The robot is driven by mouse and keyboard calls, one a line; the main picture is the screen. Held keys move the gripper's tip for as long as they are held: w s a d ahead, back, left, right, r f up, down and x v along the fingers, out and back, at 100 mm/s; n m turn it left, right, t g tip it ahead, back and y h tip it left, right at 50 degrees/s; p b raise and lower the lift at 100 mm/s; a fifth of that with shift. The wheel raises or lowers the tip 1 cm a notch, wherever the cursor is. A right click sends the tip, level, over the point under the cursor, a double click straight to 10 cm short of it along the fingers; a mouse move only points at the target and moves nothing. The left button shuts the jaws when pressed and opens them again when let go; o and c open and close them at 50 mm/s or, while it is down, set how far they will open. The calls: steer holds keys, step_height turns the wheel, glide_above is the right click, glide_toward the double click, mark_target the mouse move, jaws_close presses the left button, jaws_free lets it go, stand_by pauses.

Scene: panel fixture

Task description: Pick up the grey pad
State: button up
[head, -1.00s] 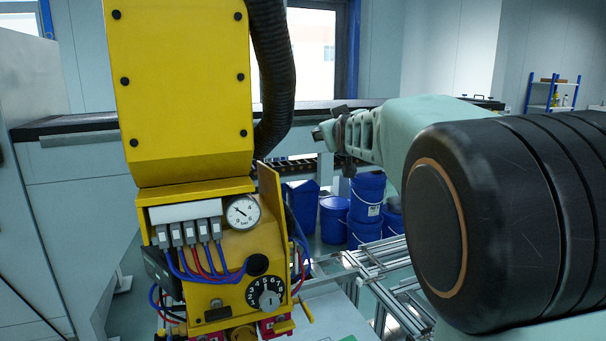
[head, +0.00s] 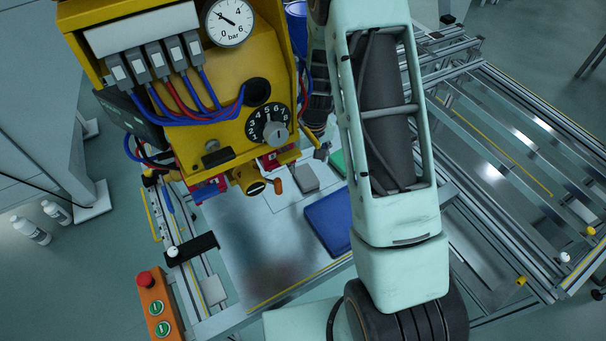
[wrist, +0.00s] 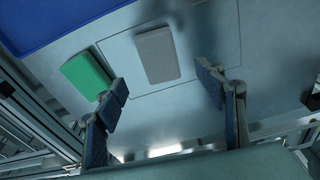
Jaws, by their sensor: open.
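The grey pad (head: 306,178) lies flat on the metal work surface under the yellow panel unit. In the wrist view the grey pad (wrist: 157,56) lies beyond the fingertips, in line with the space between them. My gripper (wrist: 163,84) is open and empty, with its blue-padded fingers spread wide. The left finger overlaps the edge of the green pad in that view; I cannot tell whether they touch. In the head view my gripper is mostly hidden behind the panel unit and my own arm.
A green pad (wrist: 87,76) lies left of the grey one. A larger blue tray or mat (head: 328,220) lies nearby. The yellow panel unit (head: 185,150), with gauge, dial and cables, hangs close over the surface. An orange button box (head: 157,310) stands at the left front.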

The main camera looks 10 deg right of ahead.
mark_target(306, 175)
steer(key=shift+w+a+f+p, duration=0.1)
steer(key=shift+w+f+p, duration=0.15)
steer(key=shift+f, duration=1.75)
steer(key=shift+w+f+p, duration=0.1)
steer(key=shift+w+f, duration=0.2)
steer(key=shift+f, duration=1.7)
steer(key=shift+c, duration=0.2)
steer(key=c, duration=1)
